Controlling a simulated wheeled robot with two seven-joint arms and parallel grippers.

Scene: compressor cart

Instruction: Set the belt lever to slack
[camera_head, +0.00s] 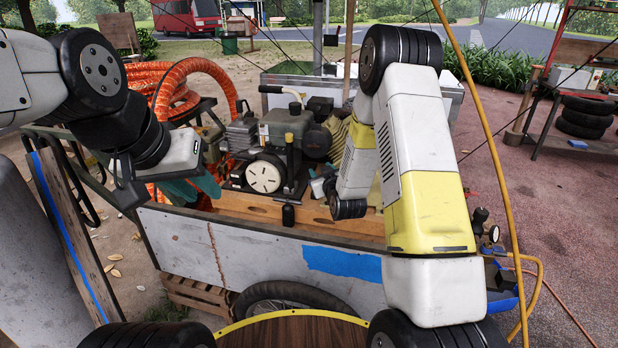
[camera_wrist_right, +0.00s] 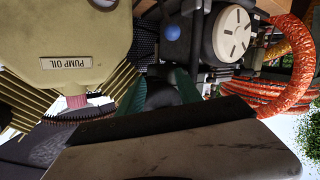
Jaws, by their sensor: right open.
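A small black knob (camera_head: 288,214) sits lower, at the cart's front edge. I cannot read any slack mark. My left gripper (camera_head: 205,184), with teal fingers, hangs left of the engine, apart from the lever; its opening is unclear. My right gripper (camera_wrist_right: 162,82) is open in the wrist view, below the white wheel (camera_wrist_right: 231,33). A dark shape shows between its teal fingers.
The cart's grey side panel (camera_head: 190,243) with blue tape lies in front. An orange corrugated hose (camera_head: 178,90) coils behind at the left. A pump oil container (camera_wrist_right: 85,45) and ribbed parts crowd the right gripper's left. A yellow hose (camera_head: 485,125) crosses at the right.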

